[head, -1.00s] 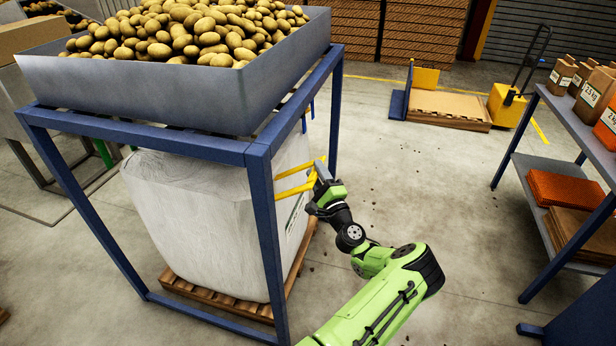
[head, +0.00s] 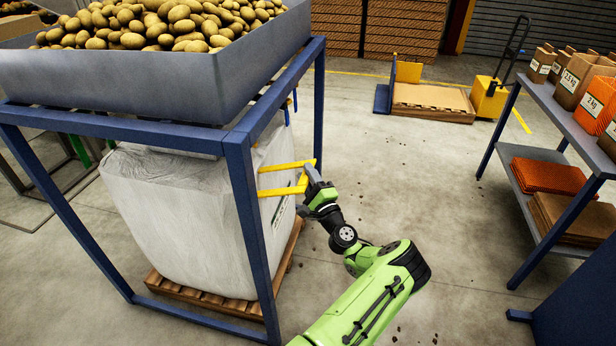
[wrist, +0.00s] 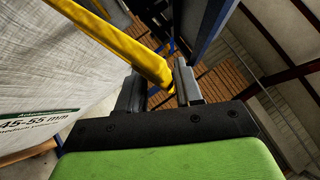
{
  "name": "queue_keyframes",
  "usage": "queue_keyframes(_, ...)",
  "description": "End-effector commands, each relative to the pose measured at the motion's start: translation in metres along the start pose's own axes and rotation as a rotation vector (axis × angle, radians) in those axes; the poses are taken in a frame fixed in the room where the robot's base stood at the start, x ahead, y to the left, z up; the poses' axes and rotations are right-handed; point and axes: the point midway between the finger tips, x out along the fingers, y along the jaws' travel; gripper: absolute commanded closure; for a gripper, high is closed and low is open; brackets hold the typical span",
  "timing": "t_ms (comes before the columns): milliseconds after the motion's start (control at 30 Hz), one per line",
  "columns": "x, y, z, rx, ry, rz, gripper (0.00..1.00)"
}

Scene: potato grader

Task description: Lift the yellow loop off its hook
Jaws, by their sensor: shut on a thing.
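The yellow loop (head: 286,190) stretches from the upper right side of the big white bag (head: 185,225) to my gripper (head: 311,176). In the wrist view the yellow loop (wrist: 118,45) runs in from the top left, and its end lies between the fingers of my gripper (wrist: 160,88). My gripper is shut on the loop. The bag stands inside the blue frame, and a front post hides part of it and of the loop's bag end. Blue hooks (head: 290,105) hang near the frame's right side, above the loop. I see no hook inside the loop.
A grey hopper (head: 110,85) full of potatoes sits on the blue frame (head: 238,165). The bag rests on a wooden pallet (head: 210,297). A shelf (head: 550,105) with bags stands at right. A yellow pallet truck (head: 490,97) is behind.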

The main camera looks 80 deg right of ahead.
Motion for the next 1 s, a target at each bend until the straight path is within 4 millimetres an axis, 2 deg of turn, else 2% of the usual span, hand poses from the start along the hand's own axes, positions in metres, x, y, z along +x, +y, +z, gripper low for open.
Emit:
queue_keyframes(33, 0.0, 0.006, 0.002, 0.005, -0.005, 0.014, 0.62)
queue_keyframes(133, 0.0, 0.006, 0.002, 0.005, -0.005, 0.012, 0.47)
queue_keyframes(367, 0.0, 0.003, 0.001, 0.004, -0.003, 0.007, 0.46)
queue_keyframes(467, -0.008, 0.003, 0.001, 0.004, -0.001, 0.008, 0.46)
queue_keyframes(567, -0.028, 0.001, 0.0, 0.007, 0.002, 0.007, 0.46)
queue_keyframes(900, -0.123, 0.001, 0.001, 0.006, 0.002, 0.007, 0.46)
queue_keyframes(1000, -0.143, 0.002, 0.001, 0.005, 0.0, 0.008, 0.46)
